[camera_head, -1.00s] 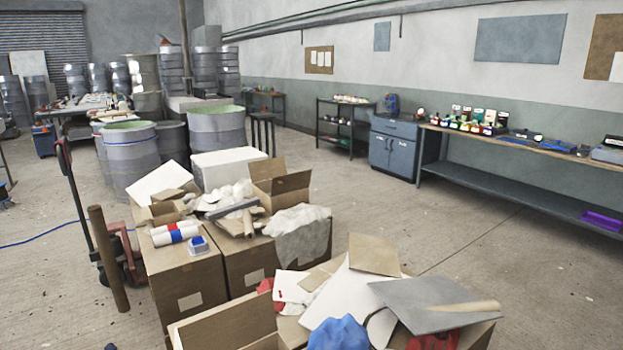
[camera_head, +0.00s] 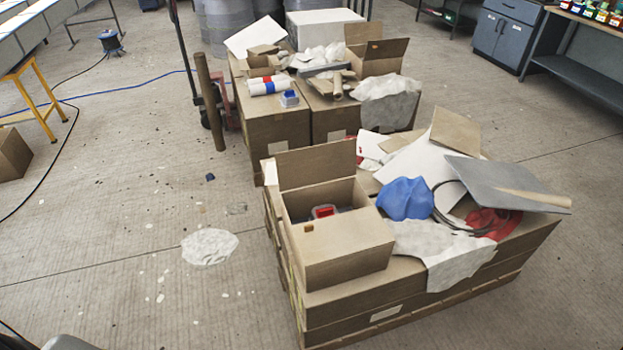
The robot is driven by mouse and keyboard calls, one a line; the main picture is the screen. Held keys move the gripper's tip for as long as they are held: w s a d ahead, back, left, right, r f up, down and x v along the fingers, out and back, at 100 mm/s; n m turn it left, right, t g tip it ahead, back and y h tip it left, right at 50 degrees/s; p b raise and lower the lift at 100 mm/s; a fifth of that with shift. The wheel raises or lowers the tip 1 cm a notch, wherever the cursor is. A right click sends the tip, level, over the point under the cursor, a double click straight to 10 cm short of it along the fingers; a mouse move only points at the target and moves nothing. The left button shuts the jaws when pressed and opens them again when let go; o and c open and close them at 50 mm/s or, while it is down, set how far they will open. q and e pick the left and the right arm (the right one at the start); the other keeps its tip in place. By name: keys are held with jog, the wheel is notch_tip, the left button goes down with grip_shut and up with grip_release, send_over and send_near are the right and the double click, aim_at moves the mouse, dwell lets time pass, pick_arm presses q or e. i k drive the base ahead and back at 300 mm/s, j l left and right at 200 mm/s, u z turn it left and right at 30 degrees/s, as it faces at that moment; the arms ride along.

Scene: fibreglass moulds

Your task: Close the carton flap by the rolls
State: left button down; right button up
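The rolls (camera_head: 268,86), white with a red and a blue band, lie on top of the far carton stack, at its left. Just behind them is a small open carton (camera_head: 259,71). To their right on the same stack, a larger open carton (camera_head: 376,66) has a brown flap (camera_head: 386,48) standing up. On the near stack, another open carton (camera_head: 345,251) has a tall flap (camera_head: 315,164) raised at its back, and a red item (camera_head: 324,211) shows inside. Neither of my grippers is in view.
The near stack also holds a blue cloth (camera_head: 405,198), a grey board (camera_head: 505,184) and white sheets. A brown post (camera_head: 210,103) and a pallet jack stand left of the far stack. The floor at left is mostly open, with a white patch (camera_head: 209,246) and cables.

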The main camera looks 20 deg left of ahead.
aim_at(308, 166)
jog(key=k+z, duration=0.35)
jog(key=k+l+z, duration=0.15)
jog(key=z, duration=0.2)
jog(key=k+l+z, duration=0.3)
jog(key=j+z, duration=0.25)
jog(key=z, duration=0.2)
jog(key=j+z, duration=0.3)
jog(key=z, duration=0.2)
jog(key=j+z, duration=0.3)
jog(key=z, duration=0.15)
jog(key=k+j+z, duration=0.1)
jog(key=j+z, duration=0.15)
jog(key=z, duration=0.2)
jog(key=k+j, duration=0.3)
jog(key=j, duration=0.35)
jog(key=k+j, duration=0.25)
jog(key=j, duration=0.4)
jog(key=k+j, duration=0.3)
jog(key=j, duration=0.35)
jog(key=k+j, duration=0.25)
jog(key=j, duration=0.4)
jog(key=k+j, duration=0.3)
jog(key=j, duration=0.35)
jog(key=k+j, duration=0.25)
jog(key=j, duration=0.4)
jog(key=k+j, duration=0.3)
jog(key=j, duration=0.35)
jog(key=k+j, duration=0.25)
jog(key=j, duration=0.4)
